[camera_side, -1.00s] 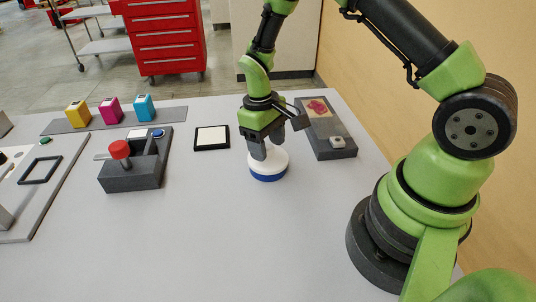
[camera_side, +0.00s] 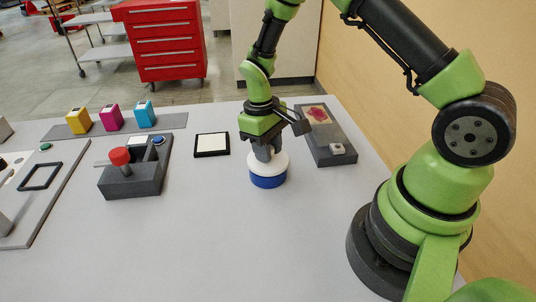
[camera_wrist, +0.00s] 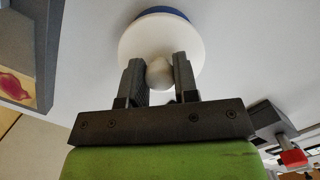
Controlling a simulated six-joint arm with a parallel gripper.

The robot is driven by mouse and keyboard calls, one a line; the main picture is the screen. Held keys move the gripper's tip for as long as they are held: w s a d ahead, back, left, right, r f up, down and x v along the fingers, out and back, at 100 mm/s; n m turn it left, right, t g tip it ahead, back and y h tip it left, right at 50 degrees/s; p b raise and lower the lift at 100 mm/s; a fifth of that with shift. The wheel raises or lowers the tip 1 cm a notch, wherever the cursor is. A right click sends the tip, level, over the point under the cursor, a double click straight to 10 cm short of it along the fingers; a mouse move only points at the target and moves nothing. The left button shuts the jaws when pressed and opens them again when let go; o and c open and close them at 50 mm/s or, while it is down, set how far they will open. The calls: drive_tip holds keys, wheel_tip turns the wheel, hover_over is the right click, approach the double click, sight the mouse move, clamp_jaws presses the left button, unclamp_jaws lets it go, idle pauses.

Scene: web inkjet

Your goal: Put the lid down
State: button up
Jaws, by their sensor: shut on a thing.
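A round white lid (camera_side: 282,163) with a small knob (camera_wrist: 159,73) is over a blue round tin (camera_side: 268,181) in the middle of the table. My gripper (camera_side: 265,155) points down from above, with its fingers shut on the lid's knob. In the wrist view my gripper (camera_wrist: 160,64) has a finger on each side of the knob. The blue tin shows as a thin edge (camera_wrist: 160,10) behind the lid there. I cannot tell whether the lid touches the tin's rim or sits slightly above it.
A framed white pad (camera_side: 212,144) lies left of the tin. A dark block with a red knob (camera_side: 120,157) is farther left. Yellow, magenta and cyan cartridges (camera_side: 112,117) stand behind. A dark tray (camera_side: 330,146) is at the back right. The front table is clear.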

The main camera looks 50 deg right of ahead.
wheel_tip(320, 180, up, 7)
drive_tip(key=shift+f, duration=0.1)
drive_tip(key=w+a+r, duration=0.1)
drive_tip(key=w, duration=0.1)
hover_over(217, 185)
drive_tip(key=f, duration=0.8)
drive_tip(key=shift+w+f, duration=0.1)
drive_tip(key=shift+w, duration=0.15)
drive_tip(key=shift+f, duration=2.05)
drive_tip(key=shift+f, duration=0.1)
drive_tip(key=o, duration=0.9)
